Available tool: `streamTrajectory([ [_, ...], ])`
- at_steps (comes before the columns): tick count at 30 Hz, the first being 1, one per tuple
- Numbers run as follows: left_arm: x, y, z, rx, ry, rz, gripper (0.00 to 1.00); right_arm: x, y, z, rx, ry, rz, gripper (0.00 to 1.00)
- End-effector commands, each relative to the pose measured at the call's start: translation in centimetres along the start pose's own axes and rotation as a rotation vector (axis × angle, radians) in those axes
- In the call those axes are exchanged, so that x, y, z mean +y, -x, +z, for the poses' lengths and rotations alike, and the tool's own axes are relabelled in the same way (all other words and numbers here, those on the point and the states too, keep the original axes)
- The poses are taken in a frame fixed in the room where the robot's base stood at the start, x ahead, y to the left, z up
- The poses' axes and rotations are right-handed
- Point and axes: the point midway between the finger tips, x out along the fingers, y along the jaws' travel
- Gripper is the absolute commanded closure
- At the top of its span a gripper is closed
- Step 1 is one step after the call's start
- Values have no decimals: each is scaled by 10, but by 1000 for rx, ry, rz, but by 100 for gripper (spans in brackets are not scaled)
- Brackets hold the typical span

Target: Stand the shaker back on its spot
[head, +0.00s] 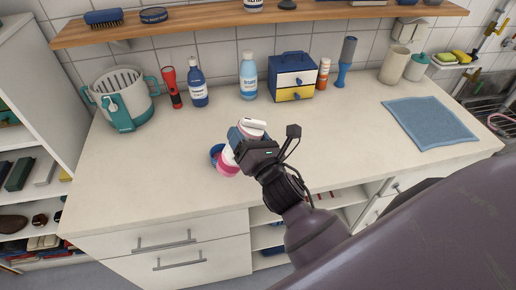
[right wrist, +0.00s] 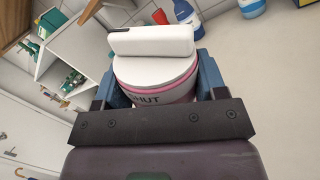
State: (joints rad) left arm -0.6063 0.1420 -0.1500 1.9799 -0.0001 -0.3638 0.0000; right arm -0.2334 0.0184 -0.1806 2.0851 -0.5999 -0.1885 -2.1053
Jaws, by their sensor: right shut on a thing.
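The shaker is white with pink bands and a white flip lid (head: 254,123). In the right wrist view the shaker (right wrist: 155,75) sits between the two blue fingers of my right gripper (right wrist: 155,88), with part of a label showing below its lid. In the head view my right gripper (head: 247,138) is shut on it over the middle of the counter. A pink round shape (head: 228,169) and a blue curved edge (head: 214,151) show just below and left of the gripper; I cannot tell whether they belong to the shaker. The shaker's underside is hidden. My left gripper is not in view.
Along the back of the counter (head: 130,185) stand a caddy (head: 123,100), a red torch (head: 171,88), bottles (head: 248,77) and a small drawer box (head: 292,77). A blue cloth (head: 430,122) lies at right. The counter left of my gripper is clear.

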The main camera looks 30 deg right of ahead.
Motion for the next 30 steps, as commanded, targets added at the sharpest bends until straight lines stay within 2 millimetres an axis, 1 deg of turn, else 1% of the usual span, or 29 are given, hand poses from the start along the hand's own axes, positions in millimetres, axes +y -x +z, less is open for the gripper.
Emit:
streamTrajectory([
  [1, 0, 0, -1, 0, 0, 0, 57, 3, -3, 4, 2, 17, 7, 62],
  [8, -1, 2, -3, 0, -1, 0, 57, 4, -17, 24, 37, 71, 48, 62],
  [18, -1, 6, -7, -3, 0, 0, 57, 3, -40, 62, 93, 128, 136, 62],
  [23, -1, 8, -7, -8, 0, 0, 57, -2, -52, 84, 114, 157, 166, 62],
  [30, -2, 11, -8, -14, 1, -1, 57, -19, -73, 126, 130, 214, 177, 62],
])
